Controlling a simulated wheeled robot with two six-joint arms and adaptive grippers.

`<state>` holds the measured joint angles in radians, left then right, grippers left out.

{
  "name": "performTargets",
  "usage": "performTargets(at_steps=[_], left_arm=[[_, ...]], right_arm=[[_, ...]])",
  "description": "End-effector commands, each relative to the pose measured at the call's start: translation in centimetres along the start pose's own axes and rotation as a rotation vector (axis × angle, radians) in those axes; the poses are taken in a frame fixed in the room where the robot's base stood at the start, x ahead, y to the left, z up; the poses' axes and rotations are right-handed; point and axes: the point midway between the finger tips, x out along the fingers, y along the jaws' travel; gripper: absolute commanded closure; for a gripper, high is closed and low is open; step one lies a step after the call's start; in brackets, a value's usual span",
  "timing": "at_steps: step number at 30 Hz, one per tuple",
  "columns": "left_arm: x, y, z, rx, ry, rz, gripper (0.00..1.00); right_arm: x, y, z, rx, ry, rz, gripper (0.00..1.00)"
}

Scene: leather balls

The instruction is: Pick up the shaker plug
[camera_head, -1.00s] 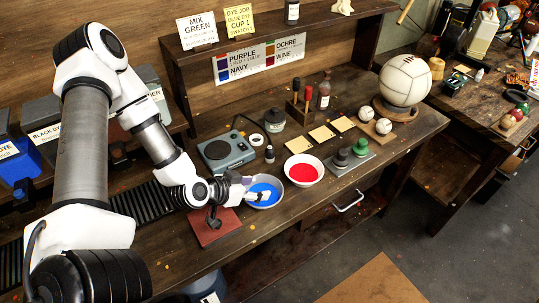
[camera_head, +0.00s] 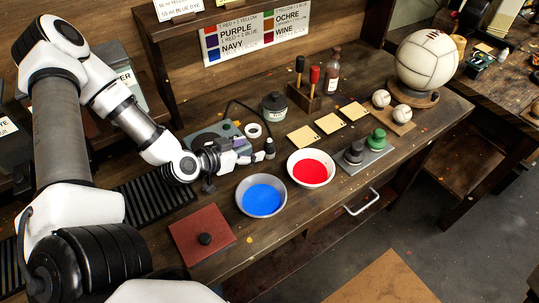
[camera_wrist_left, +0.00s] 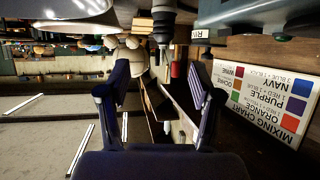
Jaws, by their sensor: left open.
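My left gripper (camera_head: 250,153) is open and empty above the table, in front of the grey-teal device (camera_head: 205,138), which seems to be the shaker. A black cord (camera_head: 246,105) arcs behind the device; I cannot make out a plug on it for certain. A small dark-capped bottle (camera_head: 270,149) stands just right of my fingertips. In the left wrist view the picture is upside down and my open fingers (camera_wrist_left: 160,75) frame clear space; a dark-capped bottle (camera_wrist_left: 163,25) shows at the top, beyond the fingers. My right gripper is not in view.
A bowl of blue dye (camera_head: 262,197) and a bowl of red dye (camera_head: 311,169) stand in front and to the right. A red pad (camera_head: 186,243) with a black knob lies at front left. A white tape ring (camera_head: 253,130) and a dark jar (camera_head: 274,107) stand behind.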

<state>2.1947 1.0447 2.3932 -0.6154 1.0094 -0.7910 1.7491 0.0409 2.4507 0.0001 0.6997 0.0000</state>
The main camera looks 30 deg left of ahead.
Motion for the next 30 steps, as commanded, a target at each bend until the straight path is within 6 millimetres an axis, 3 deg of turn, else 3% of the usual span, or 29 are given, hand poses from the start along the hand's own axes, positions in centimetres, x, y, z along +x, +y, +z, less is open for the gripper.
performTargets(at_steps=[1, 9, 14, 22, 29, 30], left_arm=[[0.6, 0.0, 1.2, 0.000, 0.000, -0.001, 0.35], [2.8, 0.0, 1.3, 0.006, -0.002, 0.001, 0.35], [4.0, 0.0, 1.1, 0.006, -0.002, 0.001, 0.35], [8.0, 0.0, 1.0, 0.004, -0.002, 0.000, 0.35], [8.3, 0.0, 1.0, -0.001, 0.000, -0.001, 0.35], [8.3, 0.0, 1.0, 0.000, 0.000, -0.001, 0.42]], right_arm=[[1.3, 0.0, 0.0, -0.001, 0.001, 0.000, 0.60], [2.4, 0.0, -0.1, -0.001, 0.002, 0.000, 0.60], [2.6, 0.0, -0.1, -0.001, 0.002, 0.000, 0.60], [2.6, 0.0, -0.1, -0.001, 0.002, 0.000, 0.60], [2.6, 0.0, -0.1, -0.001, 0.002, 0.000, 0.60], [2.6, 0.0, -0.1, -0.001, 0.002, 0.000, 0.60]])
